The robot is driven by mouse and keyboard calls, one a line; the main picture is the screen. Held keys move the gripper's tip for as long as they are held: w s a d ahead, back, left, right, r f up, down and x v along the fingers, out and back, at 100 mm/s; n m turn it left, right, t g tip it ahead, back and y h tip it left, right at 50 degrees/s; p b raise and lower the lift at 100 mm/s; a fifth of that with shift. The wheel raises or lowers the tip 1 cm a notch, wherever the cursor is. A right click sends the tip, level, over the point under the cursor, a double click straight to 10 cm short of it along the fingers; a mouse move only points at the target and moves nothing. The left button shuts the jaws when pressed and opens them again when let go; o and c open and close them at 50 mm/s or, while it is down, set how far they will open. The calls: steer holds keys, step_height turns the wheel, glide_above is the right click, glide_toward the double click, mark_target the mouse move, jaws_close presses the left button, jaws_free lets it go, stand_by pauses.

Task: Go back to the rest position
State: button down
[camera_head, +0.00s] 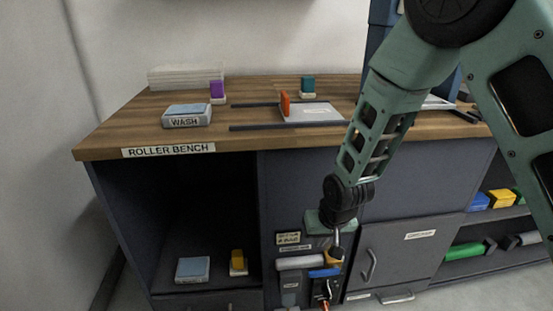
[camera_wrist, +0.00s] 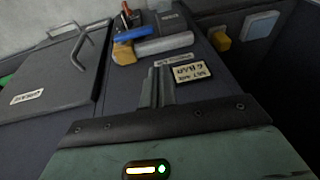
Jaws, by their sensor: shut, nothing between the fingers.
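My gripper (camera_head: 335,246) hangs low in front of the bench's dark front panel in the head view. Its fingers (camera_wrist: 158,88) are shut with nothing between them in the wrist view. Just beyond the fingertips, a grey roller (camera_wrist: 163,46) and a blue bar (camera_wrist: 133,34) sit on the panel, with a wooden-coloured piece (camera_wrist: 123,54) beside them. The gripper appears apart from them. In the head view the grey roller (camera_head: 300,262) is just left of my gripper, which partly covers this area.
A wooden bench top (camera_head: 240,98) carries a WASH pad (camera_head: 187,115), a plate (camera_head: 312,112), and purple (camera_head: 217,89), orange (camera_head: 285,102) and teal (camera_head: 308,83) items. An open compartment at left holds a yellow item (camera_head: 237,262). A handled door (camera_head: 405,250) stands right of my gripper.

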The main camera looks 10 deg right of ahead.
steer(key=s+a+r+n+g, duration=0.2)
steer(key=s+a+r+n, duration=0.25)
steer(key=s+r, duration=0.8)
steer(key=s+d+r+n+g, duration=0.1)
steer(key=s+r+n, duration=0.3)
steer(key=s, duration=0.9)
step_height(320, 180, up, 25)
steer(key=m+p, duration=0.1)
steer(key=p, duration=2.2)
steer(key=shift+d+p, duration=0.15)
steer(key=shift+p, duration=0.25)
